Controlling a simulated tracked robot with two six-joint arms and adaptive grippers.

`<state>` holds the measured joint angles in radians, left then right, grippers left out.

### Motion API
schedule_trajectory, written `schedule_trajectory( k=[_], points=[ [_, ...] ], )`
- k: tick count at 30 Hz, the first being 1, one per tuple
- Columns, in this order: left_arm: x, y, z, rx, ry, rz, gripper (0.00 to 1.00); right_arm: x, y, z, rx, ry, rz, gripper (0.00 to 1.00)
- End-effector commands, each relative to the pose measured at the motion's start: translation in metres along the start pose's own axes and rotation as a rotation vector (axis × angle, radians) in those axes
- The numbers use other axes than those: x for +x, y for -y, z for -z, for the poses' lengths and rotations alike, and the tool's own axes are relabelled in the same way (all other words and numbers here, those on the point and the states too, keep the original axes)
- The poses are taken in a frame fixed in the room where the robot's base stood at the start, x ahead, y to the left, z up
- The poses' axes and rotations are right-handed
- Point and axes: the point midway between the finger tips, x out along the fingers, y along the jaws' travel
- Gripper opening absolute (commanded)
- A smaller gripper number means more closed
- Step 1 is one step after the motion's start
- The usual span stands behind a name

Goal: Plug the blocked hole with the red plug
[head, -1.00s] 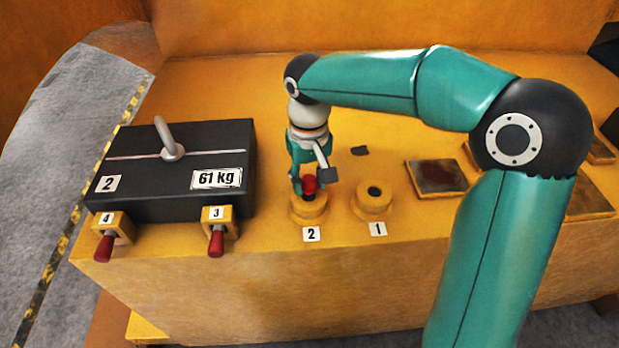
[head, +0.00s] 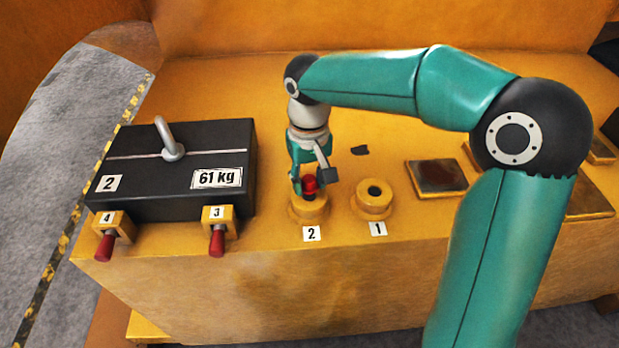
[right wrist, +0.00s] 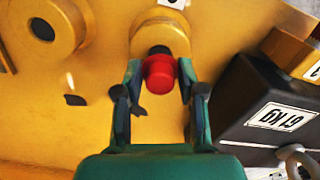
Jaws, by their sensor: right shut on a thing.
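The red plug (head: 310,185) is between the fingers of my right gripper (head: 313,182), which is shut on it. It also shows in the right wrist view (right wrist: 158,73) between the two fingertips. Gripper and plug are over the round yellow boss labelled 2 (head: 309,210). In the right wrist view a dark spot shows just past the plug on that boss (right wrist: 160,28); I cannot tell whether the plug's tip is in the hole. The boss labelled 1 (head: 373,203) stands to the right with a dark hole in its top. My left gripper is not in view.
A black block marked 61 kg (head: 180,185) with a metal loop stands at the left. A dark square plate (head: 437,176) lies right of boss 1. The front edge is close.

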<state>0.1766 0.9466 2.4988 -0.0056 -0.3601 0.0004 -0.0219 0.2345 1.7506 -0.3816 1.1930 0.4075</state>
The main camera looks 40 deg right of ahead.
Motion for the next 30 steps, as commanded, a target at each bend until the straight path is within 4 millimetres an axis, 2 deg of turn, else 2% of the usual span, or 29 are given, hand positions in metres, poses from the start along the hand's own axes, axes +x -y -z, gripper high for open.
schedule_trajectory(
  k=[13, 30],
  points=[
    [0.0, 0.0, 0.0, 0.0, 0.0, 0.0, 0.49, 0.001, -0.001, 0.0, 0.002, 0.0, 0.0, 0.15],
    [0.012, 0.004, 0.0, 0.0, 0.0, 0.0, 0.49, 0.017, -0.001, 0.0, 0.002, 0.001, 0.0, 0.15]
  ],
)
